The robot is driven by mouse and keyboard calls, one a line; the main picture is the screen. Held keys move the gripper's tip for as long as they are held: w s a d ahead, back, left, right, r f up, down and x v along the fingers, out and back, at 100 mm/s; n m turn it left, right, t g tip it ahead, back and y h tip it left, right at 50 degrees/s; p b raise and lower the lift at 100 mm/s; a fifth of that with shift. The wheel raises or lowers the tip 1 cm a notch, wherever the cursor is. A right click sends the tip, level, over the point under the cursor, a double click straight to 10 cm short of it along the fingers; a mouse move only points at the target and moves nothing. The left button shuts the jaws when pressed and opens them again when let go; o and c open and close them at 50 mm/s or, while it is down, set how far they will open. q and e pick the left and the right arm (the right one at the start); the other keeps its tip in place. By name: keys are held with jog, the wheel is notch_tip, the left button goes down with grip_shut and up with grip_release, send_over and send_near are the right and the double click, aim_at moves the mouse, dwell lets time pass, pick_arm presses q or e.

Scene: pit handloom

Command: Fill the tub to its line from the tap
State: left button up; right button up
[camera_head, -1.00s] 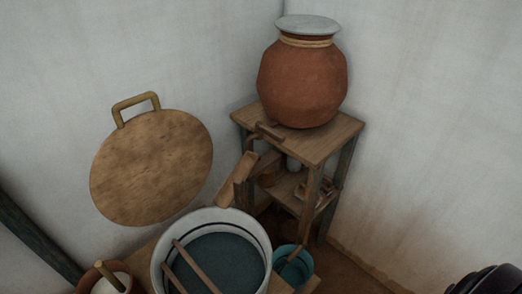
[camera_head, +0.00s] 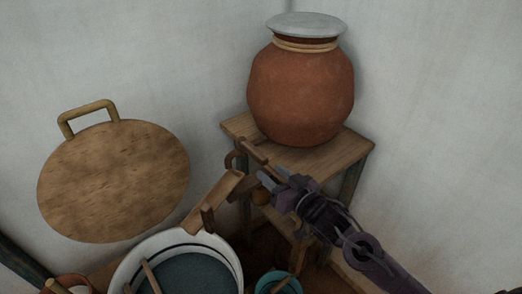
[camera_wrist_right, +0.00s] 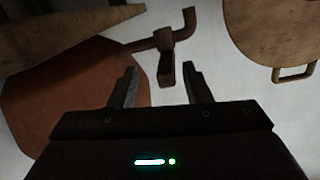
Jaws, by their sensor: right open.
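The white tub (camera_head: 232,262) stands at the bottom of the head view, partly cut off. It holds dark bluish liquid (camera_head: 190,272), and a dark line runs round its inner wall. The brown tap (camera_head: 252,150) projects from the clay pot (camera_head: 300,92); a wooden chute (camera_head: 215,200) slopes from below it to the tub. I see no stream. My right gripper (camera_head: 284,188) is open and empty, right of the chute and below the tap. In the right wrist view the tap's handle (camera_wrist_right: 166,70) appears between the open fingers (camera_wrist_right: 158,72), apparently beyond them. My left gripper is out of view.
The pot, with a pale lid (camera_head: 305,25), sits on a wooden stand (camera_head: 340,155) in the wall corner. A round wooden board (camera_head: 115,180) with a handle leans left. A teal bucket (camera_head: 265,288) stands right of the tub. A stick (camera_head: 150,277) rests in the tub.

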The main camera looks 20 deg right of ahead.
aim_at(255, 153)
jog(key=shift+w+a+r+t+y, duration=0.2)
jog(key=shift+w+r+y, duration=0.1)
jog(key=shift+r, duration=0.2)
jog(key=shift+w+a+r+t+y, duration=0.1)
jog(key=shift+w+r+t+y, duration=0.15)
jog(key=shift+r, duration=0.25)
jog(key=p+x, duration=0.1)
jog(key=x, duration=0.6)
jog(key=shift+f, duration=0.2)
jog(key=shift+d, duration=0.1)
grip_shut()
